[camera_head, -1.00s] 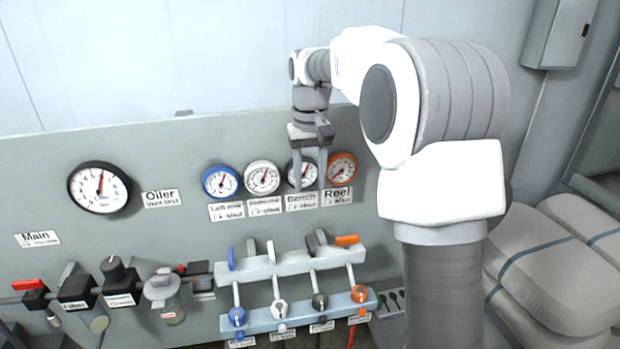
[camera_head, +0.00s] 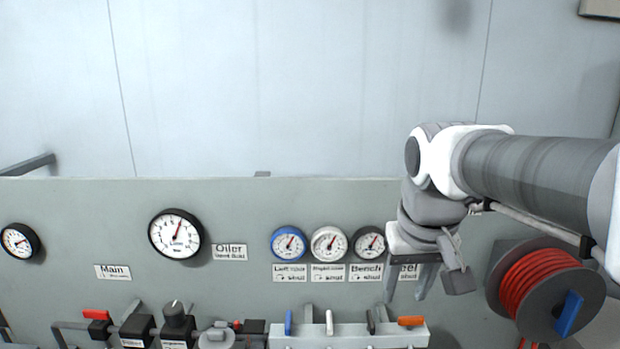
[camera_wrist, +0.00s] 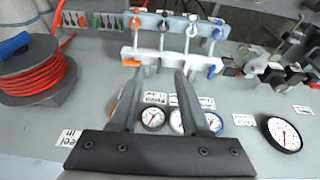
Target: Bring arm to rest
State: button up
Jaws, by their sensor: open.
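My gripper (camera_head: 408,280) is open and empty in front of the grey panel (camera_head: 100,215), at the right end of the gauge row. It covers the gauge above the Reel label (camera_head: 408,272) and part of that label. In the wrist view my gripper's two fingers (camera_wrist: 160,80) stand apart with nothing between them. Past them are the gauges (camera_wrist: 152,117) and the valve manifold (camera_wrist: 170,58). My arm reaches in from the right edge of the head view.
A reel of red hose (camera_head: 545,285) is on the right, close to my gripper; it also shows in the wrist view (camera_wrist: 35,75). A large gauge (camera_head: 175,235) and a manifold with coloured levers (camera_head: 350,335) are on the panel. The wall above is clear.

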jog(key=s+f+t, duration=0.2)
jog(key=s+f, duration=0.2)
jog(key=s, duration=0.7)
jog(key=shift+f, duration=0.2)
jog(key=shift+d, duration=0.1)
